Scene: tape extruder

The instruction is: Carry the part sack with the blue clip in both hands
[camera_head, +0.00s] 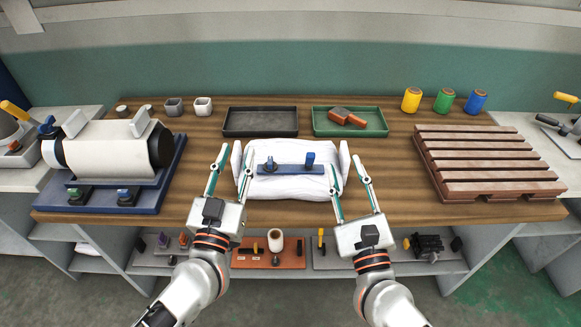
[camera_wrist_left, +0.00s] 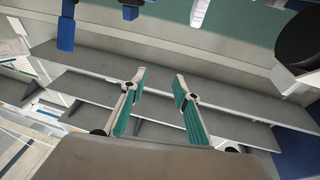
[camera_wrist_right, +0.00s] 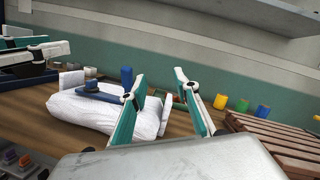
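The part sack (camera_head: 290,186) is white and lies on the wooden bench in the head view, with a blue clip (camera_head: 272,168) across its top and upright white tabs at its left and right ends. It also shows in the right wrist view (camera_wrist_right: 85,112). My left gripper (camera_head: 230,158) is open, its fingers at the sack's left end near the left tab. My right gripper (camera_head: 347,171) is open, its fingers at the sack's right end near the right tab. Neither gripper is clearly holding anything. The sack is not clearly seen in the left wrist view.
A slatted wooden rack (camera_head: 485,165) is at right, a white roller machine (camera_head: 112,153) on a blue base at left. Bare bench lies between sack and rack.

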